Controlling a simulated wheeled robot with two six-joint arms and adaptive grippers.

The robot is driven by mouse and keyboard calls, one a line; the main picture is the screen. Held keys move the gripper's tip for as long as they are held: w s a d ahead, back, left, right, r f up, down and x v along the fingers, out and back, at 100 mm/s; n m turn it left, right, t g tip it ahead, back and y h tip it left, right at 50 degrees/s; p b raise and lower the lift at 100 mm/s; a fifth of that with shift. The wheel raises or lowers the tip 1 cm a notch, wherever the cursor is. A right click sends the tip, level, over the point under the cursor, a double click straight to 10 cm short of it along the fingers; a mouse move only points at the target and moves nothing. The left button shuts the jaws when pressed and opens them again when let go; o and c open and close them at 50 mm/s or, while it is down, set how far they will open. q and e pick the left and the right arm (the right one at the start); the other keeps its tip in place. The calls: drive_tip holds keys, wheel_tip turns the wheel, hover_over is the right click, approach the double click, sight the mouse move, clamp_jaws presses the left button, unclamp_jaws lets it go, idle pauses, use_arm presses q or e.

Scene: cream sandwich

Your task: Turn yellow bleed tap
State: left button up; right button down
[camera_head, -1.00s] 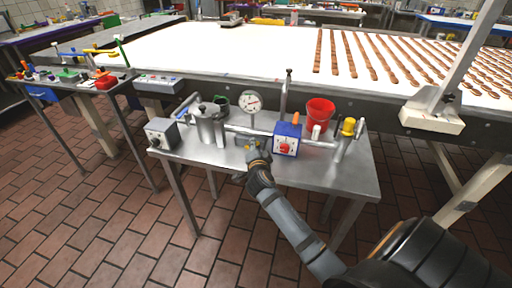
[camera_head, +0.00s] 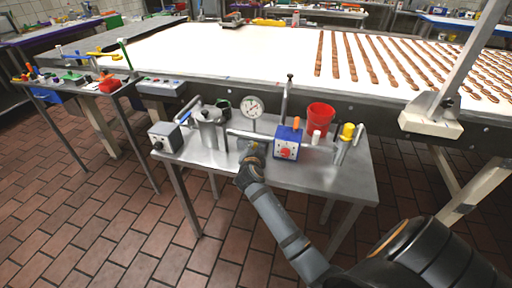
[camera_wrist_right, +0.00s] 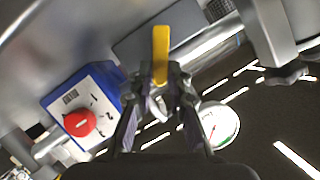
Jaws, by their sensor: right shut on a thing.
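The yellow bleed tap (camera_wrist_right: 161,52) shows in the right wrist view as a flat yellow lever between my right gripper's fingertips. My right gripper (camera_wrist_right: 160,88) is shut on it, with one finger on each side. In the head view my right gripper (camera_head: 254,150) is at the pipe (camera_head: 243,134) over the steel table, left of the blue box. There it hides the tap. A round white pressure gauge (camera_head: 253,106) stands just behind the gripper, and it also shows in the right wrist view (camera_wrist_right: 219,124). My left gripper is out of view.
The blue box (camera_head: 289,141) with a red knob is close right of the gripper. A metal jug (camera_head: 210,130) and a grey box (camera_head: 166,137) stand left. A red bucket (camera_head: 319,117) and a yellow-topped fitting (camera_head: 347,131) are right. A conveyor (camera_head: 240,55) runs behind.

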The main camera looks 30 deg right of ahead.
drive_tip(key=shift+w+a+r+n+g+h+p, duration=0.35)
drive_tip(key=shift+n+g, duration=0.15)
drive_tip(key=shift+n, duration=0.3)
drive_tip(key=shift+w+a+r+n+g+h, duration=0.1)
drive_tip(key=shift+w+a+n+g+h, duration=0.2)
drive_tip(key=shift+n, duration=0.5)
drive_tip(key=shift+d, duration=0.1)
drive_tip(key=c, duration=1.3)
unclamp_jaws()
